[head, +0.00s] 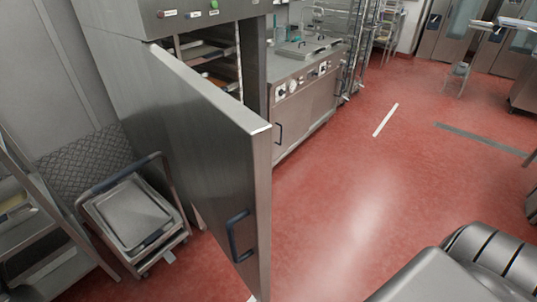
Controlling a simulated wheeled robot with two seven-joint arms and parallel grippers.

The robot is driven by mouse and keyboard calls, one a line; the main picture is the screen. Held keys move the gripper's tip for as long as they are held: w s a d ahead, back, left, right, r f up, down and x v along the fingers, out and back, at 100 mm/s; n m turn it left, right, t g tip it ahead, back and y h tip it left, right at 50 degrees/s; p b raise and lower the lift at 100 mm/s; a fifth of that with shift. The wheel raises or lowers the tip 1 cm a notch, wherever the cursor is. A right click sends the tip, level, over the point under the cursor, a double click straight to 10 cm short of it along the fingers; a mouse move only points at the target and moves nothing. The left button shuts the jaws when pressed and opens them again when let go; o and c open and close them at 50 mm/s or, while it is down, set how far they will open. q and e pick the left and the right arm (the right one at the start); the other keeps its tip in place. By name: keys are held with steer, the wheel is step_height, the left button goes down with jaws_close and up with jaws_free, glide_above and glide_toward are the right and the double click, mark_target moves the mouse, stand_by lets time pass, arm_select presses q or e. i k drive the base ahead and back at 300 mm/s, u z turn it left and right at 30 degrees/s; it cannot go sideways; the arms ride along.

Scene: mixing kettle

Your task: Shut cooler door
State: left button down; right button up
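The cooler (125,80) is a tall stainless steel cabinet at the upper left, with small buttons on its top panel. Its steel door (215,140) stands wide open, swung out toward me. A dark bar handle (238,235) sits low near the door's free edge, on the side facing me. Through the gap, shelves with trays (210,55) show inside the cooler. Neither of my grippers is in view. Nothing touches the door.
A small cart (130,212) with a tray stands left of the door, next to a metal shelf rack (35,235). A steel counter (305,100) with knobs adjoins the cooler. The red floor (350,190) right of the door is clear.

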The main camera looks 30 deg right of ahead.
mark_target(223, 149)
steer(key=z, duration=0.35)
steer(key=i, duration=0.5)
steer(key=z, duration=1.05)
steer(key=k, duration=0.95)
steer(key=u, duration=0.75)
